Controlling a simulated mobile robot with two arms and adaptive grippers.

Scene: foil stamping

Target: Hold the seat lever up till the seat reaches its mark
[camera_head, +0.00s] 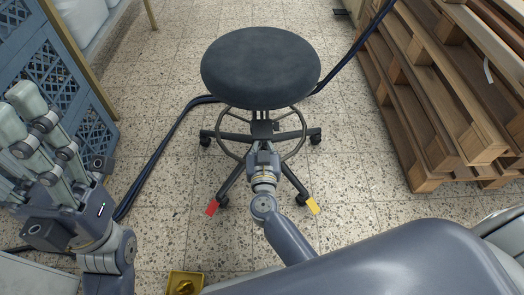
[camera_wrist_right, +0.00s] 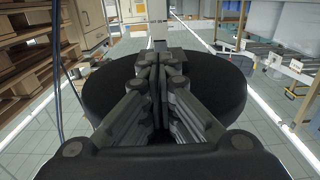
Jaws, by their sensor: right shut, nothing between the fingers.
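The stool's round dark seat (camera_head: 260,66) is in the upper middle of the head view, above a metal foot ring (camera_head: 299,143) and a castered base. My right gripper (camera_head: 263,148) is shut in front of the stool's column, at the near side below the seat. In the right wrist view the shut fingers (camera_wrist_right: 160,62) point toward the dark seat (camera_wrist_right: 228,92), with nothing visible between them. I cannot make out the seat lever or the height mark. My left gripper (camera_head: 28,120) is at the left, away from the stool; its finger opening is unclear.
Wooden pallets (camera_head: 450,90) stand at the right. A blue crate (camera_head: 60,70) stands at the left. A dark hose (camera_head: 160,150) runs across the floor behind the stool. A yellow tray (camera_head: 185,283) is at the bottom.

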